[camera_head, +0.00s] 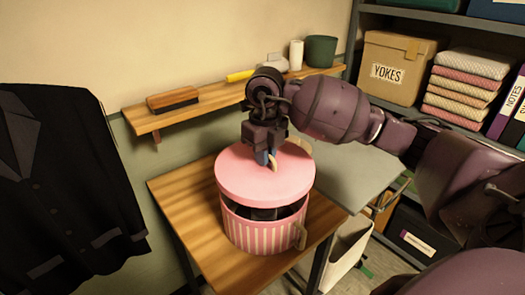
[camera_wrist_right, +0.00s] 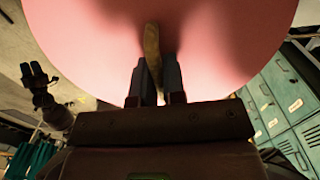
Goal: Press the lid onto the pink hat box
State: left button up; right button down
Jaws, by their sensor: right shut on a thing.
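The pink hat box (camera_head: 258,236) has pink and cream stripes and stands upright on a wooden table. Its round pink lid (camera_head: 240,178) is over the opening, with a gap at the front. Something dark shows inside through the gap. Whether the lid touches the back rim is hidden. My right gripper (camera_head: 268,160) is above the lid, shut on its tan handle. My left gripper (camera_wrist_right: 38,75) shows small at the left there, fingers apart and empty.
The wooden table (camera_head: 178,203) has bare room left of the box. A wall shelf (camera_head: 215,103) behind holds a brush (camera_head: 173,100) and a green pot (camera_head: 320,51). A dark jacket (camera_head: 65,190) hangs at left. A shelving unit with a YOKES box (camera_head: 396,68) stands at right.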

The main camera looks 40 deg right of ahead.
aim_at(264, 170)
jog(key=shift+w+f+b, duration=0.1)
jog(key=shift+f+b, duration=0.95)
jog(key=shift+f, duration=1.45)
jog(key=shift+f+b, duration=0.3)
jog(key=shift+f, duration=0.1)
jog(key=shift+f, duration=0.5)
dwell(0.4)
jog(key=c, duration=0.6)
grip_release()
jog(key=shift+c, duration=0.2)
jog(key=shift+r, duration=0.15)
